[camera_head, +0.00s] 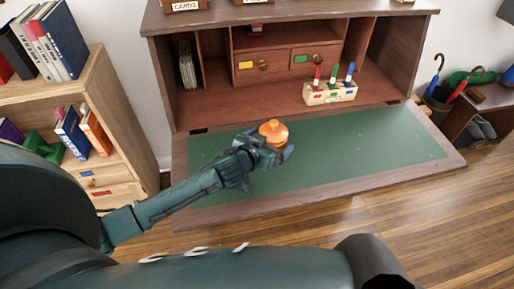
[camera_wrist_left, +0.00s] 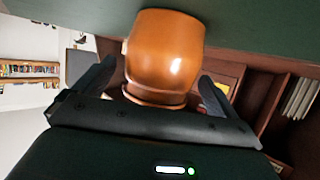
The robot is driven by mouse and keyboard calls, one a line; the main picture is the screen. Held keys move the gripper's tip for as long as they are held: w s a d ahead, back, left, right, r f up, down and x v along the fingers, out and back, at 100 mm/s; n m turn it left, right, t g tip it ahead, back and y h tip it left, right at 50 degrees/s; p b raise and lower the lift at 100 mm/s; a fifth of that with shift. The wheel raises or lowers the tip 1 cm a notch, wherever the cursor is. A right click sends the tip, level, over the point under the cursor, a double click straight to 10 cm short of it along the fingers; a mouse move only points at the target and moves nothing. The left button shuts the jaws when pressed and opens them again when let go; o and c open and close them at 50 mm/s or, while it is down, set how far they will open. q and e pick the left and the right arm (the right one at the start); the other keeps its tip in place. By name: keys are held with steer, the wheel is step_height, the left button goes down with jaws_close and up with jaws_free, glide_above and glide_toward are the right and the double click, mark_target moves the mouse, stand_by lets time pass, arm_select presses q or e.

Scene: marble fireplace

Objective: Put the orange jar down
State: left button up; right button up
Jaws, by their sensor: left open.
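The orange jar (camera_head: 273,132) is on the green surface of the fold-down desk flap (camera_head: 365,145), with its upper part showing above my left gripper (camera_head: 270,148) in the head view. In the left wrist view the jar (camera_wrist_left: 165,50) is glossy and rounded, and its wide end meets the green surface at the top of the picture. My left gripper (camera_wrist_left: 160,85) is open, with one finger on each side of the jar and gaps visible beside it. The jar's lower part is hidden in the head view. My right gripper is out of view.
A holder with coloured pegs (camera_head: 330,93) stands at the back of the desk. The flap is clear to the right of the jar. A bookshelf (camera_head: 95,100) stands at left, and an umbrella stand (camera_head: 438,97) at right.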

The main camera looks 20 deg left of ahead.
arm_select(q)
steer(key=v, duration=0.9)
steer(key=shift+s+r, duration=0.25)
steer(key=shift+s, duration=0.05)
steer(key=shift+a, duration=0.1)
